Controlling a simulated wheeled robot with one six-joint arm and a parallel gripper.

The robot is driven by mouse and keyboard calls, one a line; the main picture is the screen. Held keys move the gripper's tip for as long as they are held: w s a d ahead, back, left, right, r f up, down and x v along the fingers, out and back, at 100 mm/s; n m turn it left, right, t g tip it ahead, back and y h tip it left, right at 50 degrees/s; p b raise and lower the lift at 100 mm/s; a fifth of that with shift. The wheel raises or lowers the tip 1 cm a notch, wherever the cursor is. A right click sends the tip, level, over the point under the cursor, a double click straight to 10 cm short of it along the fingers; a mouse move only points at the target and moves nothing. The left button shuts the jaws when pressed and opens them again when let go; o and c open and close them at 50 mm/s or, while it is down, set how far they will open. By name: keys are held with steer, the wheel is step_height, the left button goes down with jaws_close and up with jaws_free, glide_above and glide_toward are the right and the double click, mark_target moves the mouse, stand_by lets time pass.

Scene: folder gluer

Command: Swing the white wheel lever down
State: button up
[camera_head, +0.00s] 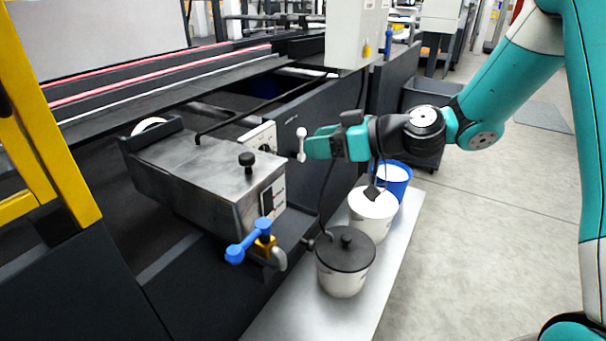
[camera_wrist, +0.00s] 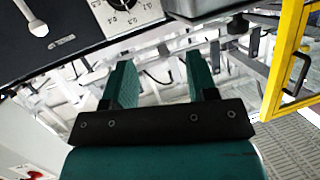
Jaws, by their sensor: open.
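The white wheel lever (camera_head: 301,146) is a short white handle with rounded ends. It stands about upright in the head view, at the side of the dark machine frame, just left of my gripper (camera_head: 312,144). In the wrist view the lever (camera_wrist: 36,22) shows at the upper left on a black panel, outside the space between my fingers. My gripper (camera_wrist: 161,78) is open with nothing between its green fingers. The head view does not clearly show the depth gap between fingertips and lever.
A white dial panel (camera_head: 262,141) is left of the lever. A metal glue box (camera_head: 195,170) with a blue-handled valve (camera_head: 248,240) is at lower left. A black-lidded pot (camera_head: 345,262), a white bucket (camera_head: 373,212) and a blue bucket (camera_head: 397,181) stand below. A yellow frame (camera_wrist: 288,60) is right in the wrist view.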

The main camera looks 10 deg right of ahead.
steer(key=w+d+f+m+t+h+b, duration=0.25)
steer(key=w+d+f+t+b, duration=0.35)
steer(key=d+f, duration=0.55)
steer(key=t+p, duration=0.1)
steer(key=p, duration=0.3)
glide_toward(301, 145)
steer(key=shift+m, duration=0.35)
steer(key=x, duration=0.3)
steer(key=r+x, duration=0.1)
steer(key=x, duration=0.5)
steer(key=shift+w+r, duration=0.2)
steer(key=shift+w, duration=0.15)
jaws_close()
steer(key=shift+d, duration=0.1)
